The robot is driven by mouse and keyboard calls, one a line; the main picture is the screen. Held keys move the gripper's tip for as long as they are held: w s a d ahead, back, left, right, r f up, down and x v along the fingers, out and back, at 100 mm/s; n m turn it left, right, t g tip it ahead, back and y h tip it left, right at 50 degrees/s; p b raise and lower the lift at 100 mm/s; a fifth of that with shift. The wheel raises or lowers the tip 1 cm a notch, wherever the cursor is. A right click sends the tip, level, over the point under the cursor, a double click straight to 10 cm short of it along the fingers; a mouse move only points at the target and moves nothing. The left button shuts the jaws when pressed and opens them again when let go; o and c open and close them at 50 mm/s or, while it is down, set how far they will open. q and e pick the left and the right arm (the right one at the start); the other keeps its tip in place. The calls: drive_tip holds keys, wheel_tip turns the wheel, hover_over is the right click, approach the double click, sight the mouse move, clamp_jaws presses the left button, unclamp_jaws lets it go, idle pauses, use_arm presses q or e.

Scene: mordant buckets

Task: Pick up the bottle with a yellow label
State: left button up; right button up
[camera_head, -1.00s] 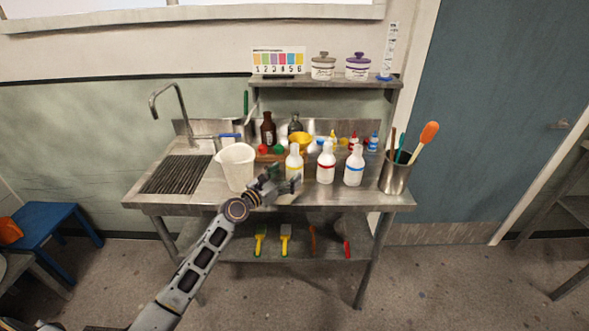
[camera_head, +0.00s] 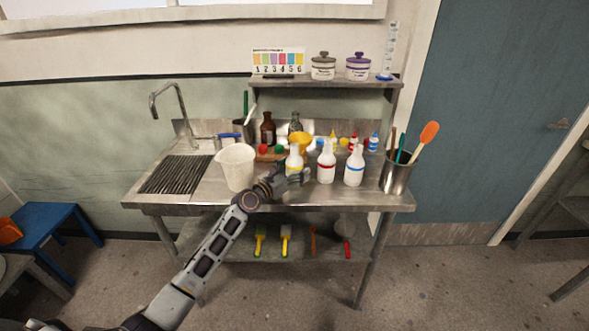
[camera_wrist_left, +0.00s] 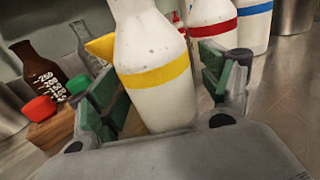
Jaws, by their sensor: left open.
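The white bottle with a yellow label (camera_head: 293,160) stands upright on the steel counter, leftmost of three similar bottles. My left gripper (camera_head: 297,178) is at its lower body in the head view. In the left wrist view, the yellow-label bottle (camera_wrist_left: 154,75) stands between the open green-padded fingers of the gripper (camera_wrist_left: 165,90). I cannot tell whether either finger touches it. The red-label bottle (camera_head: 326,163) stands close to its right, and the blue-label bottle (camera_head: 354,166) farther right. My right gripper is out of view.
A white bucket (camera_head: 237,167) stands left of my gripper. Behind are a brown bottle (camera_head: 268,130), a yellow funnel (camera_head: 300,139) and a wooden block with red and green caps (camera_wrist_left: 55,128). A steel utensil pot (camera_head: 396,176) stands at the right end.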

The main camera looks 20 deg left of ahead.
sight(294, 145)
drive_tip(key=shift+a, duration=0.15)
use_arm(q)
drive_tip(key=c, duration=1.3)
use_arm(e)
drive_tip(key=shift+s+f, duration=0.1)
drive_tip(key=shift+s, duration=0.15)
use_arm(q)
drive_tip(key=shift+r, duration=0.15)
drive_tip(key=shift+r+p, duration=0.3)
drive_tip(key=shift+r, duration=0.15)
wheel_tip(294, 145, up, 3)
drive_tip(key=shift+f+p, duration=0.1)
drive_tip(key=shift+p, duration=0.5)
wheel_tip(294, 145, up, 5)
drive_tip(key=shift+f+p, duration=0.1)
drive_tip(key=shift+p, duration=0.65)
drive_tip(key=shift+r, duration=0.6)
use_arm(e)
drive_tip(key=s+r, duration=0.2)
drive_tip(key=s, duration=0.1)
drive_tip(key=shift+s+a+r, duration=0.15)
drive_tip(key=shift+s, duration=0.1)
